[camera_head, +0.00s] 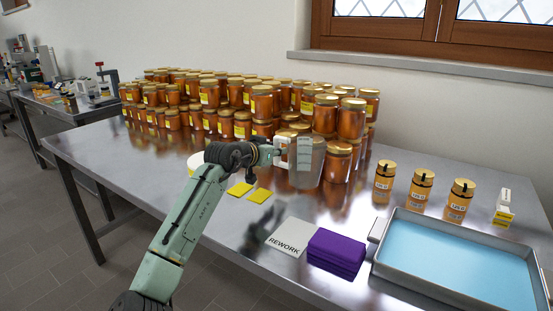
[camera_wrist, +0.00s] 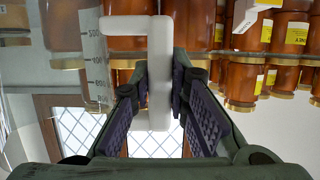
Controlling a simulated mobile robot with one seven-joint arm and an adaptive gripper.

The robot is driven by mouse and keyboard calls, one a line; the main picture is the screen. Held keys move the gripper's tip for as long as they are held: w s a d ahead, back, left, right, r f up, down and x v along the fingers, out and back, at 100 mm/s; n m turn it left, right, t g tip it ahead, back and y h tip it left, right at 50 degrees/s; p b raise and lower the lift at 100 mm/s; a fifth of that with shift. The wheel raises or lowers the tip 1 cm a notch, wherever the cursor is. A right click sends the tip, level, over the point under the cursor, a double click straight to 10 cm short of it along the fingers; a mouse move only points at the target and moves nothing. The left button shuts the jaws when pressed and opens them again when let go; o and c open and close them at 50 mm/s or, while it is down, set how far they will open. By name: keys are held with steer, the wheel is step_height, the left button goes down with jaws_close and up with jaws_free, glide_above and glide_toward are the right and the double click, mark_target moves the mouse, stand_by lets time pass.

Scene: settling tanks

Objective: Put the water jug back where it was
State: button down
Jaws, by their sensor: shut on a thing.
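The water jug (camera_head: 309,160) is clear, with a measuring scale on its side and a white handle (camera_head: 282,153). It stands upright in front of the stacked jars, near the middle of the table. Whether its base touches the table I cannot tell. My gripper (camera_head: 272,153) comes from the left and is shut on the handle. In the wrist view, which is upside down, the white handle (camera_wrist: 125,26) runs between the two finger pads of my gripper (camera_wrist: 160,78). The jug's clear wall and scale (camera_wrist: 93,72) show to the left there.
Many amber jars (camera_head: 210,92) are stacked close behind the jug. Three labelled jars (camera_head: 420,188), a small white-and-yellow box (camera_head: 503,212) and a metal tray (camera_head: 378,262) with blue inside are right. A REWORK card (camera_head: 287,238), purple cloths (camera_head: 338,250) and yellow cards (camera_head: 240,189) lie in front.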

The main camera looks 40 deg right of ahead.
mark_target(276, 161)
steer(key=shift+f+p, duration=0.55)
steer(key=shift+f, duration=1.1)
steer(key=c, duration=1.5)
jaws_free()
steer(key=shift+f, duration=0.1)
steer(key=shift+c, duration=0.2)
steer(key=b+v, duration=0.3)
steer(key=v, duration=0.9)
steer(key=shift+a+r, duration=0.15)
steer(key=shift+r, duration=0.1)
